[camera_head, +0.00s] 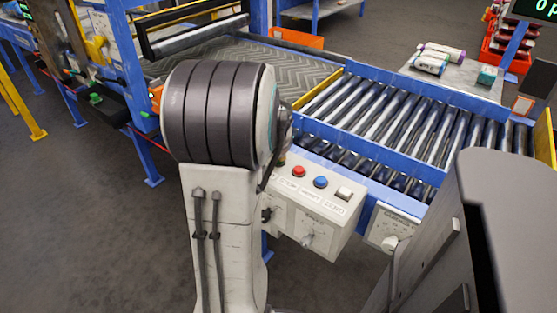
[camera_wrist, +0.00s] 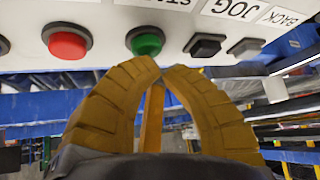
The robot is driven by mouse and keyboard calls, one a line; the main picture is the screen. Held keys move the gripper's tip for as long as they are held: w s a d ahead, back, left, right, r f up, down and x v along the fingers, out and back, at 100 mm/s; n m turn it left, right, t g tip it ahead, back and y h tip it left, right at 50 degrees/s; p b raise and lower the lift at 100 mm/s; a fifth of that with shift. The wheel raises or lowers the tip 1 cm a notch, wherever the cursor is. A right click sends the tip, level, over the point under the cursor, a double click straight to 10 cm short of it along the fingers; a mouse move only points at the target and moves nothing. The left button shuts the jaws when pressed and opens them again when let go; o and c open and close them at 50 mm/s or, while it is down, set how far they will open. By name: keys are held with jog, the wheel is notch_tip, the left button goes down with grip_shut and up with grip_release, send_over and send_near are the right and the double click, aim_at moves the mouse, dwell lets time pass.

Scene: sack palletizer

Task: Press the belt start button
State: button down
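In the wrist view, a round green button (camera_wrist: 146,41) in a dark ring is on a light panel (camera_wrist: 105,18). The label above it is cut off; only letters like "STA" show, partly out of frame. My gripper (camera_wrist: 158,68) has two yellow ribbed fingers whose tips meet, with nothing held. The tips lie just below the green button in the picture, close to its rim; I cannot tell whether they touch.
Left of the green button is a red button (camera_wrist: 68,42); right are a black JOG button (camera_wrist: 204,46) and a grey BACK button (camera_wrist: 246,48). The head view shows another control box (camera_head: 312,210) with red, blue and white buttons, beside a roller conveyor (camera_head: 385,115).

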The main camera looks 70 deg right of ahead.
jog(key=shift+f+b, duration=0.5)
jog(key=shift+b, duration=0.05)
dwell(0.9)
jog(key=shift+r, duration=0.2)
jog(key=shift+r+p, duration=0.65)
jog(key=shift+r, duration=0.1)
jog(key=shift+r, duration=0.15)
jog(key=shift+r+p, duration=1.9)
jog(key=shift+r, duration=0.5)
jog(key=shift+w, duration=0.1)
